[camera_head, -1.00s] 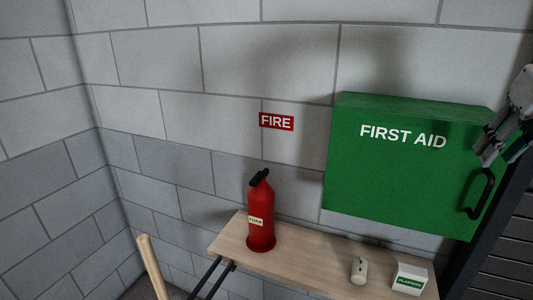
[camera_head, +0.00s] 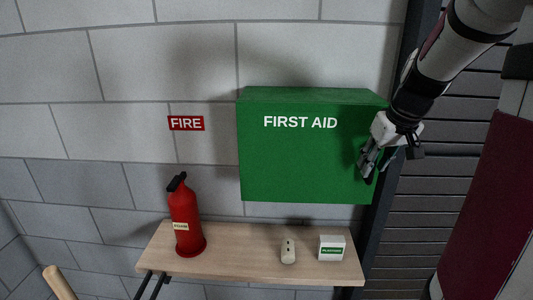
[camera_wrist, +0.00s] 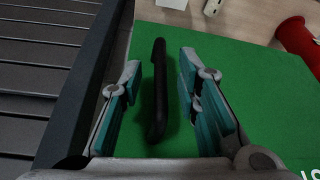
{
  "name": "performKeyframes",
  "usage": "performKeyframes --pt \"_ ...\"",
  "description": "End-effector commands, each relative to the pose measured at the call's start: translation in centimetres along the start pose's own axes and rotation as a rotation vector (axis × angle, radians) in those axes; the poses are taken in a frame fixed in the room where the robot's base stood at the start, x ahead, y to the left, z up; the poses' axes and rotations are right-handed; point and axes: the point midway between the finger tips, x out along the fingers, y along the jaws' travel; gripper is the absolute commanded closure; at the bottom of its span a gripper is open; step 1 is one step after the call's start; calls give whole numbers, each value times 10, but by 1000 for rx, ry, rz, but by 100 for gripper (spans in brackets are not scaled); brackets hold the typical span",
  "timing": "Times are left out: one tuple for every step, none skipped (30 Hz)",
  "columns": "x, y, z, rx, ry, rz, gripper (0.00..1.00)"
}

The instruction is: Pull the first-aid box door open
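The green first-aid box (camera_head: 290,165) hangs on the wall with its door shut and "FIRST AID" lettered in white. Its door also fills much of the wrist view (camera_wrist: 260,120). My gripper (camera_head: 368,168) is at the right side of the door, in front of the handle, which it mostly hides in the head view. In the wrist view the black bar handle (camera_wrist: 159,90) lies between the two open teal-padded fingers of my gripper (camera_wrist: 155,85). Gaps show on both sides of the handle, so neither finger appears to touch it.
Below the box, a wooden shelf (camera_head: 225,245) holds a red extinguisher (camera_head: 186,220), a small pale cylinder (camera_head: 288,251) and a white-green plasters box (camera_head: 331,249). A dark post (camera_head: 385,215) and grey slats (camera_head: 430,210) stand right. A red FIRE sign (camera_head: 186,123) is left.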

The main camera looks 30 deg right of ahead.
Motion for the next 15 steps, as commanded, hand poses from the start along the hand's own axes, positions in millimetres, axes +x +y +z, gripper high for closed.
performKeyframes --pt "5 0 1 1 -3 -2 70" --pt "7 0 1 1 -3 -1 70" --pt "9 0 1 1 -2 -1 70" --pt "10 0 1 1 -2 0 70" --pt "11 0 1 1 -1 0 70" --pt "11 0 1 1 -1 0 70" --pt "12 0 1 1 -1 0 70" --pt "12 0 1 1 -1 0 70" --pt "12 0 1 1 -1 0 70" --pt "12 0 0 0 -1 0 70" --pt "12 0 0 1 -1 0 70" --pt "12 0 0 1 -1 0 70" --pt "12 0 0 1 -1 0 70" --pt "12 0 0 1 -1 0 75" --pt "11 0 0 1 -1 0 84"
